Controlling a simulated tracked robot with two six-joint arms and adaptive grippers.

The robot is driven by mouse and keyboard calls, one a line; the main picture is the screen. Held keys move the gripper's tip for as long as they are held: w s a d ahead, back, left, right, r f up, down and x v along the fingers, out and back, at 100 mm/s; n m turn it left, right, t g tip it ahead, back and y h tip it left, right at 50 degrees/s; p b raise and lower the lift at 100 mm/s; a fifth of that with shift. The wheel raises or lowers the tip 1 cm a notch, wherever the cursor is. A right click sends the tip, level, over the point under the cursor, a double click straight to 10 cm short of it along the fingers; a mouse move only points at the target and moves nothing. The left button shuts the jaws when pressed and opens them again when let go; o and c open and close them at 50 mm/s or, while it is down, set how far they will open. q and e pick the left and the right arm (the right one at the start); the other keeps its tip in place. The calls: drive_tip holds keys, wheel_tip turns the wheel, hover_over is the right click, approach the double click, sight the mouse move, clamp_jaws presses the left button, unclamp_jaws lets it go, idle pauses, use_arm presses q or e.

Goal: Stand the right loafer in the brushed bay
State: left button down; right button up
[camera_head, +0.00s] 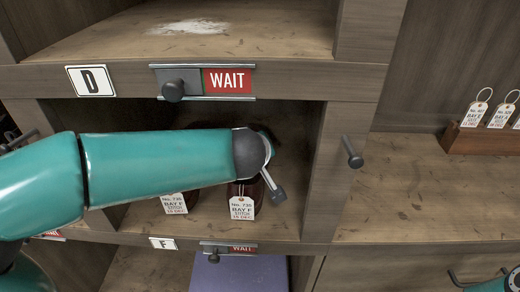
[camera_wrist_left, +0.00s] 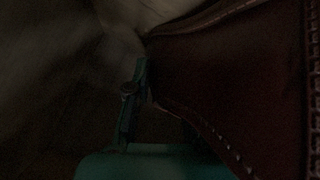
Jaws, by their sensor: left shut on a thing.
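Two dark red-brown loafers stand side by side in the middle bay, mostly hidden behind my left arm. A tag reading BAY F hangs at each; the right-hand loafer (camera_head: 246,187) shows a little around its tag (camera_head: 242,207), and the other tag (camera_head: 173,203) hangs to its left. My left gripper (camera_head: 270,178) is at the right-hand loafer, shut on it. In the left wrist view, dark red stitched leather (camera_wrist_left: 235,85) fills the right side beside a finger. Which loafer is the right one, I cannot tell.
The upper bay (camera_head: 270,35) is empty, with a whitish patch (camera_head: 188,27) on its floor. Plates D (camera_head: 90,81) and F (camera_head: 163,243) mark the rails, with WAIT sliders (camera_head: 228,81). A knob (camera_head: 352,152) sticks out at right. A tag rack (camera_head: 485,139) stands on the right counter.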

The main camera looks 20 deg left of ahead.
use_arm(q)
drive_tip(key=c, duration=1)
unclamp_jaws()
drive_tip(key=shift+r, duration=0.1)
drive_tip(key=p+v, duration=0.1)
drive_tip(key=v, duration=1.1)
drive_tip(key=shift+s+p, duration=0.1)
drive_tip(key=shift+p, duration=0.2)
